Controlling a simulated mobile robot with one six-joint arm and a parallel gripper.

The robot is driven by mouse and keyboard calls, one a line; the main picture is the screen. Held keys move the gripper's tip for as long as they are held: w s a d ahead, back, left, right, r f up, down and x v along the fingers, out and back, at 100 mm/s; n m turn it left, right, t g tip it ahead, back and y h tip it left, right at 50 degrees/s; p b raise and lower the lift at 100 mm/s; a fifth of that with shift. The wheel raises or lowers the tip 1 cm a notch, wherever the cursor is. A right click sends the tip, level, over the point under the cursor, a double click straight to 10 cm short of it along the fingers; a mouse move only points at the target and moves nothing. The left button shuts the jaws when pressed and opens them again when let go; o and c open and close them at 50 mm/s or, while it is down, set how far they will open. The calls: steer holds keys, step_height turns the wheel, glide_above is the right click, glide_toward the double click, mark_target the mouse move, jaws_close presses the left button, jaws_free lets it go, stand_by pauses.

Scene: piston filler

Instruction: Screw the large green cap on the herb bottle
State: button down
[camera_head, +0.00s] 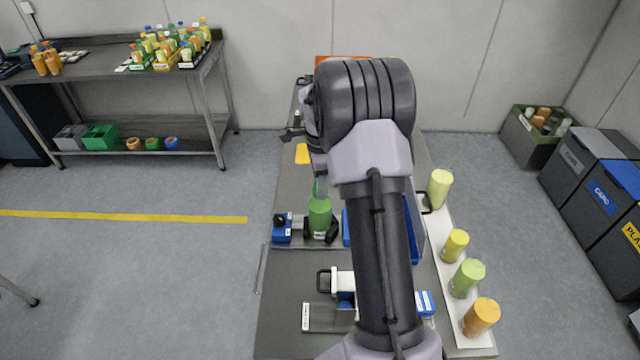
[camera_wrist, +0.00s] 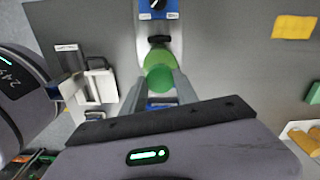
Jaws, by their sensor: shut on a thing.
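The green herb bottle (camera_head: 319,217) stands upright between the black jaws of a holder (camera_head: 333,231) on the bench. In the wrist view the bottle (camera_wrist: 157,56) shows just beyond my fingertips. My gripper (camera_head: 321,188) is directly above the bottle, pointing down. In the wrist view my gripper (camera_wrist: 160,84) is shut on the round green cap (camera_wrist: 160,79), which lines up with the bottle top. The fingers hide part of the cap, and I cannot tell whether it touches the bottle neck.
A blue unit with a black knob (camera_head: 282,228) sits left of the bottle. A white press-like fixture (camera_head: 343,281) stands nearer the front. Several filled containers (camera_head: 468,277) line a white strip at right. A yellow piece (camera_head: 302,154) lies farther back. My arm hides the bench middle.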

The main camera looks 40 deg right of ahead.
steer(key=shift+f+m+b, duration=0.15)
steer(key=shift+m+b, duration=0.65)
steer(key=shift+m, duration=0.3)
steer(key=m+b, duration=0.2)
steer(key=m, duration=0.2)
steer(key=shift+m+b, duration=0.35)
steer(key=shift+m, duration=0.25)
steer(key=m+b, duration=0.2)
steer(key=m, duration=0.2)
steer(key=shift+m+b, duration=0.3)
steer(key=shift+b, duration=0.05)
steer(key=shift+m+b, duration=0.55)
steer(key=shift+m, duration=0.85)
